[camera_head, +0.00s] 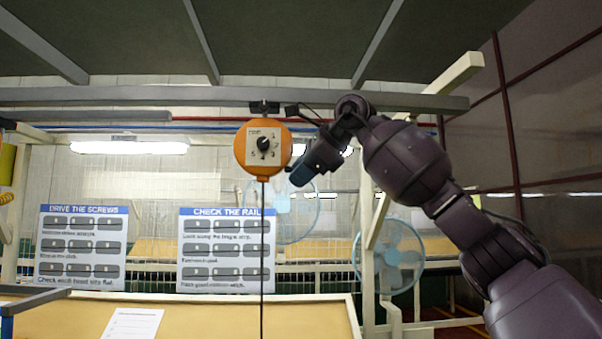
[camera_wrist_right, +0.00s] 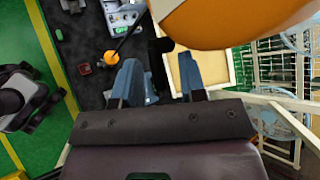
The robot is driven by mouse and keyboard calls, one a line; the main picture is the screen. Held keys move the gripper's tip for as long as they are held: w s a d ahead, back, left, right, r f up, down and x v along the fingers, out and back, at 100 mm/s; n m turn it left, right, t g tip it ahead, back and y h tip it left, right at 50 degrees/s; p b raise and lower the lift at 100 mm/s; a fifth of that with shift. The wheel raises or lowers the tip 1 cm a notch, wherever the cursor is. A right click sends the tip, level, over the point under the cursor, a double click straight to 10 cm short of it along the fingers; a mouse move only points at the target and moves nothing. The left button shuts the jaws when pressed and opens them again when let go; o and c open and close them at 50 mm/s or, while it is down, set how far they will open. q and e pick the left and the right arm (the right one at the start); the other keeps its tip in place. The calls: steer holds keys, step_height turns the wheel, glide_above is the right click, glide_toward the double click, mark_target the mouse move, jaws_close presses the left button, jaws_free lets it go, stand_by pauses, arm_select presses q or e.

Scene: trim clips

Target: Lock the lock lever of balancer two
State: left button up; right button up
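An orange round balancer (camera_head: 262,165) hangs from the overhead rail, with a pale dial plate and a dark knob (camera_head: 263,143) on its face. A cable drops straight down from it. I cannot make out a separate lock lever or a number on it. My right gripper (camera_head: 300,176) is just right of the balancer in the head view, with its blue fingers pointing down and left. In the right wrist view the two blue fingers (camera_wrist_right: 158,64) stand apart with nothing held between them. The balancer's orange body (camera_wrist_right: 235,18) is close beyond the fingers, at the top. My left gripper is out of view.
A workbench (camera_head: 220,318) with a paper sheet (camera_head: 133,323) is below. Two sign boards (camera_head: 226,250) and a blue fan (camera_head: 390,256) stand behind. A yellow item (camera_head: 7,165) hangs at the far left. An orange ball (camera_wrist_right: 111,57) is on the cable.

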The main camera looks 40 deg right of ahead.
steer(key=v, duration=1.1)
